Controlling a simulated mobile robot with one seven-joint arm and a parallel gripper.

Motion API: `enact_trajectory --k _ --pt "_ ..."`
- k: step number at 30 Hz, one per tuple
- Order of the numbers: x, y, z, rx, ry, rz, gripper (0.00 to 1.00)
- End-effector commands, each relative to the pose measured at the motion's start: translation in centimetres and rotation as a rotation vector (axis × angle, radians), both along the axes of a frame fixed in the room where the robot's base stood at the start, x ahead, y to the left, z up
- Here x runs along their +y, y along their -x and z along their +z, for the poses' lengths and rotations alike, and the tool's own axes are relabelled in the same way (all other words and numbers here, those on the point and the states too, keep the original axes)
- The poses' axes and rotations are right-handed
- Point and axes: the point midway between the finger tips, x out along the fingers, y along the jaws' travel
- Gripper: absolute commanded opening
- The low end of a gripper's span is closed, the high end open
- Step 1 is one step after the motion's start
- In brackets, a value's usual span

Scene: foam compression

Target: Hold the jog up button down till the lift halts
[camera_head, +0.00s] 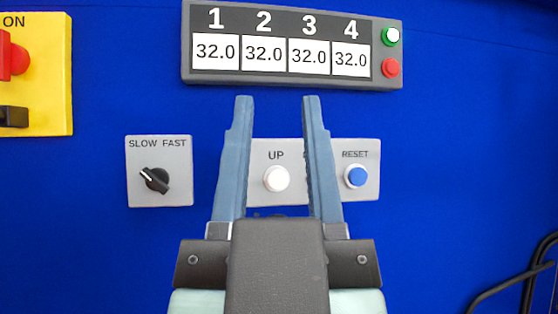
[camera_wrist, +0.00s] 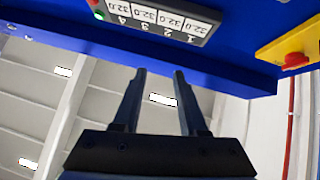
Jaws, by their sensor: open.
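The white UP button (camera_head: 276,178) sits on a grey plate on the blue panel in the head view. It shows between the two fingers of my gripper (camera_head: 278,100). The fingers are spread apart with nothing between them, and their tips reach above the button in the picture. How far they stand off the panel I cannot tell.
A display (camera_head: 292,45) reads 32.0 in all its windows, with a green and a red button at its right. A SLOW/FAST knob (camera_head: 155,180) is left of UP, a blue RESET button (camera_head: 357,176) right. A yellow box (camera_head: 50,85) is at far left; black cables (camera_head: 525,275) hang lower right.

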Motion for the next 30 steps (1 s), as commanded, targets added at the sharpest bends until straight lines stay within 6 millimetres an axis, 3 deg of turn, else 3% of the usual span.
enact_trajectory --k 14,21,30 --pt "0.0 0.0 0.0 0.0 0.0 0.0 0.42" --pt "0.0 0.0 0.0 0.0 0.0 0.0 0.0" --pt "0.0 0.0 0.0 0.0 0.0 0.0 0.0"
